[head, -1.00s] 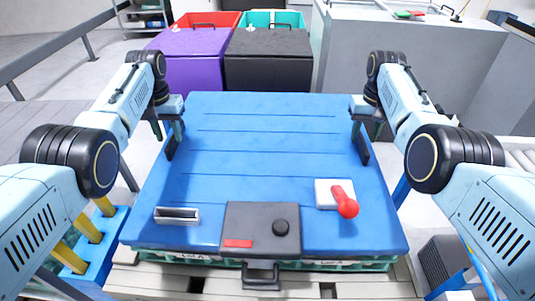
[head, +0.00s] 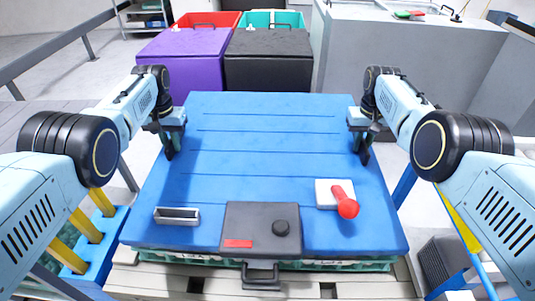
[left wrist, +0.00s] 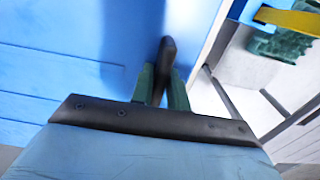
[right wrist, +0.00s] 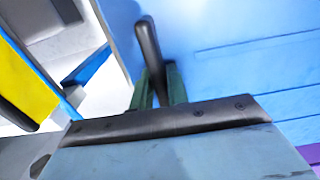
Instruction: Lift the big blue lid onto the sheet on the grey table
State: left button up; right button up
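The big blue lid (head: 262,150) lies flat on a green crate (head: 205,260); it fills the middle of the head view. My left gripper (head: 170,152) is at its left edge, and my right gripper (head: 364,155) is at its right edge. Both point down, with their tips at or just over the edges; contact is unclear. The grey table (head: 400,22) is at the back right; the sheet is hard to make out.
On the lid's near part appear a metal holder (head: 177,216), a dark box (head: 260,228) with a knob, and a white block (head: 325,192) with a red knob. Purple (head: 188,62) and black (head: 268,60) bins stand behind. A wooden pallet (head: 180,285) lies beneath.

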pick_arm(q)
grip_shut()
pick_arm(e)
grip_shut()
dwell(0.7)
pick_arm(q)
jog(key=shift+w+r, duration=0.1)
jog(key=shift+r, duration=0.05)
pick_arm(e)
jog(key=shift+w+r, duration=0.1)
jog(key=shift+r, duration=0.05)
pick_arm(q)
jog(key=shift+r, duration=0.1)
pick_arm(e)
jog(key=shift+r, duration=0.1)
